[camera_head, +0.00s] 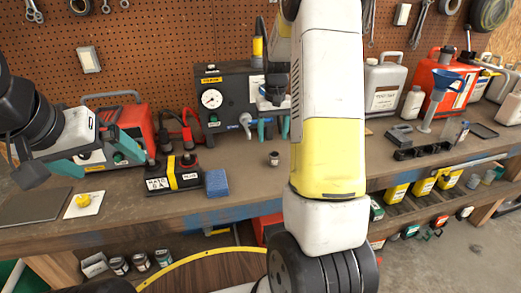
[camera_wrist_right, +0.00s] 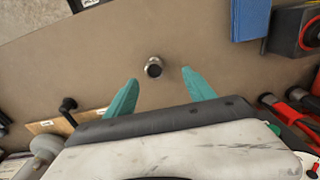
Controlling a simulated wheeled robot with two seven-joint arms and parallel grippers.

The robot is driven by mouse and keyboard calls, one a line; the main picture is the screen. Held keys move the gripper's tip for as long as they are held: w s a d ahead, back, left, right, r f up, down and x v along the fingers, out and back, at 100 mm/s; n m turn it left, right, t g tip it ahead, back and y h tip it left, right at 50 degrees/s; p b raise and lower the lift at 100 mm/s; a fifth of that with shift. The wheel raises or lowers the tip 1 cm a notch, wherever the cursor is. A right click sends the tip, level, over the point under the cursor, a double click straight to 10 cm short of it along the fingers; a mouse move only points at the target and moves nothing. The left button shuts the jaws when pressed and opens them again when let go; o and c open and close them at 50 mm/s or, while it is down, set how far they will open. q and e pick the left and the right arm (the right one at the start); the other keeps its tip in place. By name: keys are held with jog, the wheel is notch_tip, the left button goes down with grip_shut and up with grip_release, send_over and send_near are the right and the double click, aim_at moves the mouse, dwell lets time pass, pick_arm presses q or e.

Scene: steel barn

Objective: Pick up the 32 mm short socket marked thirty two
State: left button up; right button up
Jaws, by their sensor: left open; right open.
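A small dark metallic socket (camera_head: 274,158) stands alone on the workbench, just right of the blue block. It also shows in the right wrist view (camera_wrist_right: 153,67), where its round end faces the camera; no marking is readable. My right gripper (camera_wrist_right: 160,78) is open and empty, its teal fingers spread to either side of the socket's line in that view. In the head view, my right gripper (camera_head: 273,130) hangs above and behind the socket, partly hidden by my arm. My left gripper (camera_head: 110,165) is open and empty above the bench at left.
A blue block (camera_head: 216,183) and a black battery box (camera_head: 173,175) with a yellow strap stand left of the socket. A gauge unit (camera_head: 225,100) stands behind it. A black socket rail (camera_head: 422,152) lies to the right. Bare bench (camera_head: 245,190) surrounds the socket.

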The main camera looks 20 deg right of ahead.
aim_at(274, 154)
jog(key=shift+w+d+f, duration=0.2)
jog(key=shift+d+f, duration=0.05)
jog(key=shift+f, duration=0.3)
jog(key=shift+w+d+f, duration=0.2)
jog(key=shift+f, duration=0.35)
jog(key=f, duration=0.7)
jog(key=shift+w+d+f, duration=0.2)
jog(key=shift+d+f, duration=0.05)
jog(key=shift+f, duration=0.1)
jog(key=shift+c, duration=0.4)
grip_shut()
